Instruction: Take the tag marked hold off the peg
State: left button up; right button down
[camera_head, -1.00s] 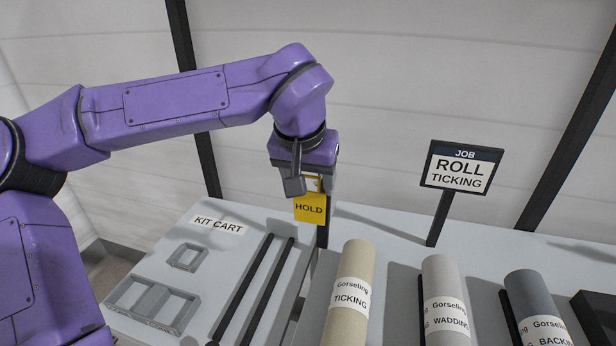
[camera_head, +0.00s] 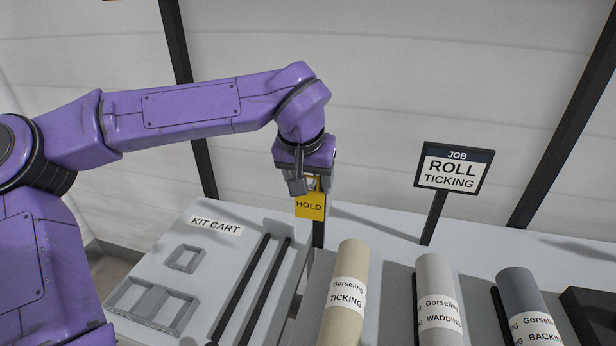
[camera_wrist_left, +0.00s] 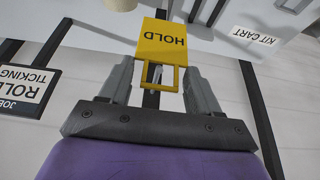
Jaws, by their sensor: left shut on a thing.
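The yellow tag marked HOLD (camera_head: 310,206) hangs in front of a dark post (camera_head: 319,236) at the back edge of the table. My left gripper (camera_head: 308,187) is at the top of the tag, shut on its open upper frame. In the left wrist view, the tag (camera_wrist_left: 163,42) has its frame between the two fingers (camera_wrist_left: 160,82). Whether the tag still bears on the peg is unclear. My right gripper is not in view.
The kit cart (camera_head: 215,260) with grey frames and dark rails lies at left. Rolls of ticking (camera_head: 347,290), wadding (camera_head: 438,295) and backing (camera_head: 525,300) lie to the right. A job sign (camera_head: 455,169) reading ROLL TICKING stands behind them. A pale wall is at the back.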

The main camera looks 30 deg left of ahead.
pick_arm(q)
jog(key=shift+w+a+f+p, duration=0.15)
jog(key=shift+w+p, duration=0.15)
jog(key=shift+w, duration=0.35)
jog(key=shift+w, duration=0.15)
jog(key=shift+s+f, duration=0.15)
jog(key=shift+s, duration=0.35)
jog(key=s+d+p, duration=0.1)
jog(key=s+d, duration=0.1)
jog(key=s, duration=0.5)
jog(key=shift+s+p, duration=0.3)
dwell(0.6)
jog(key=shift+f, duration=0.15)
